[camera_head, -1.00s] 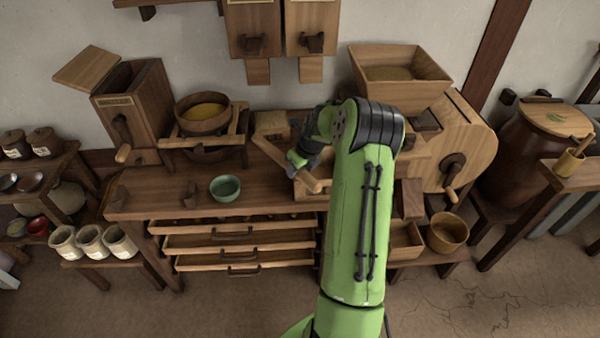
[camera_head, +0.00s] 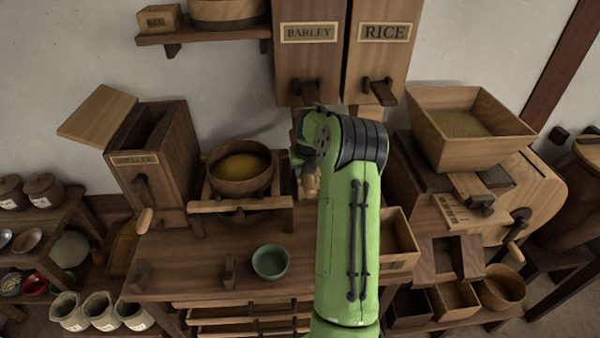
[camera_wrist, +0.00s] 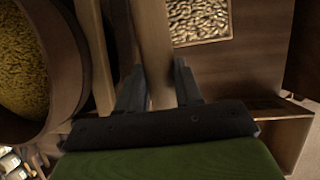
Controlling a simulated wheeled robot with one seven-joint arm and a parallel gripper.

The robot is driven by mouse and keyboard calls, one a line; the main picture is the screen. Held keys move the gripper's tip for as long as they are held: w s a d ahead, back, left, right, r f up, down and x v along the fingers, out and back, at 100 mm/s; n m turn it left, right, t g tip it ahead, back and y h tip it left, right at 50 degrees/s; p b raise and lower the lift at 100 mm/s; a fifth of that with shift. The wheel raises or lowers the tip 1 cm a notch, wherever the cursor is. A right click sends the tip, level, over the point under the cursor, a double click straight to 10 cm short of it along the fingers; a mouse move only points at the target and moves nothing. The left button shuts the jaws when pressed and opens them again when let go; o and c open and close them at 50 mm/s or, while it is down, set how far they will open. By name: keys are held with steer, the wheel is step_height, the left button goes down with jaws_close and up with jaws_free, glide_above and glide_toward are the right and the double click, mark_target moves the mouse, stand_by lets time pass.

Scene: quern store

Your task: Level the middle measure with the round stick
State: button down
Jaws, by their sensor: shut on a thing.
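My gripper (camera_wrist: 158,84) is shut on a pale wooden stick (camera_wrist: 152,40), which runs up between the fingers in the wrist view. Just right of the stick, a square wooden opening (camera_wrist: 234,20) is filled with pale brown grain (camera_wrist: 198,18); I cannot tell whether it is the middle measure or whether the stick touches it. In the head view my green arm hides most of my gripper (camera_head: 306,165) and the bench behind it. No row of measures can be made out there.
A wooden bowl of yellow grain (camera_head: 241,186) sits left of my gripper, with a green bowl (camera_head: 270,262) on the bench below. The BARLEY box (camera_head: 310,62) and RICE box (camera_head: 378,62) hang behind. A grain hopper (camera_head: 446,153) stands right. Bare bench shows around the green bowl.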

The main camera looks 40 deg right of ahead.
steer(key=shift+s+f+b, duration=0.25)
steer(key=shift+f+b, duration=0.1)
steer(key=shift+w+f+b, duration=0.1)
steer(key=shift+f+b, duration=1.9)
steer(key=shift+f, duration=0.95)
steer(key=shift+s+d+p, duration=0.2)
steer(key=shift+s+d, duration=0.55)
steer(key=shift+d, duration=0.3)
steer(key=shift+s+d+p, duration=0.2)
steer(key=shift+s+d, duration=0.5)
steer(key=shift+d, duration=0.3)
steer(key=shift+s+d+p, duration=0.25)
steer(key=shift+s+d, duration=0.4)
steer(key=shift+d, duration=0.3)
steer(key=shift+s+d+p, duration=0.2)
steer(key=shift+s+d, duration=0.45)
steer(key=shift+d, duration=0.25)
steer(key=w+a+r+p, duration=0.2)
steer(key=a+r+p, duration=0.1)
steer(key=r, duration=0.3)
steer(key=shift+w+a+r+p, duration=0.3)
steer(key=shift+a+r+p, duration=0.05)
steer(key=shift+p, duration=0.1)
